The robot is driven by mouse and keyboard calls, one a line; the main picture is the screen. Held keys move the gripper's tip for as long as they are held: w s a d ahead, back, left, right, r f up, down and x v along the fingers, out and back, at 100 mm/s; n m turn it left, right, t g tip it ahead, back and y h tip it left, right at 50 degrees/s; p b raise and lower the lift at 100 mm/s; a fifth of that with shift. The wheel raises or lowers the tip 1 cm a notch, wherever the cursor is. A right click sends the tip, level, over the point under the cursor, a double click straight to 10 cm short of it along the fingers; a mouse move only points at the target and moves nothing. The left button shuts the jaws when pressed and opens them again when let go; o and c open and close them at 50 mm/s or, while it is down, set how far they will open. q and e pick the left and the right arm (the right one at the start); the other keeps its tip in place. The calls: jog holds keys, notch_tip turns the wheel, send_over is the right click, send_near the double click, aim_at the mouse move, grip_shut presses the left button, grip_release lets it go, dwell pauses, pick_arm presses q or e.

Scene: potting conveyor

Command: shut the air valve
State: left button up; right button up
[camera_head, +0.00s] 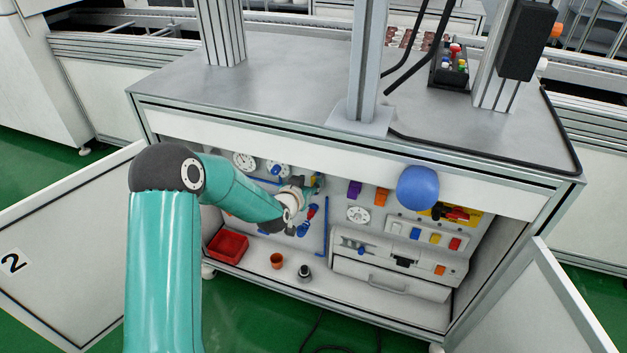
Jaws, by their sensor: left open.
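My teal left arm reaches into the open cabinet under the metal worktop. Its gripper (314,184) is at the back panel, open, small and partly hidden by the wrist. Just below and right of the wrist is a fitting with a red part (312,211) and blue parts (303,229) on the panel, likely the air valve; its handle position is too small to tell. I cannot tell whether the gripper touches it. My right gripper is not in view.
Dial gauges (244,161) and blue pipes (326,228) line the panel. A red bin (228,246), an orange cup (277,261) and a dark fitting (304,273) stand on the cabinet floor. Open doors (62,250) flank the cabinet.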

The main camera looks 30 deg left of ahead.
aim_at(313, 179)
pick_arm(q)
jog(key=shift+x, duration=2.3)
grip_shut()
